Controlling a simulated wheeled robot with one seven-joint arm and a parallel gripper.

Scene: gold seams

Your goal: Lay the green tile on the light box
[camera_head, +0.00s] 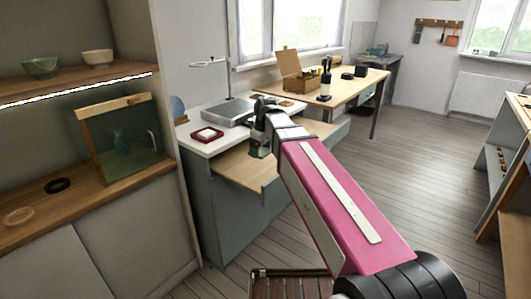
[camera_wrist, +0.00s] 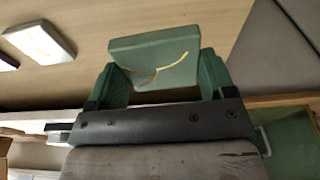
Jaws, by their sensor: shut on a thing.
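My gripper (camera_head: 261,140) is shut on the green tile (camera_wrist: 155,60), a pale green square with a curved gold seam. In the wrist view the tile sits between my two green fingers (camera_wrist: 168,80). In the head view the tile shows only as a small dark green patch below the gripper, over the pulled-out wooden drawer (camera_head: 238,173). A flat grey box (camera_head: 230,113) lies on the white counter behind; it may be the light box, but I cannot tell for sure. My arm hides part of the counter.
A shelf unit with bowls (camera_head: 97,57) stands left.

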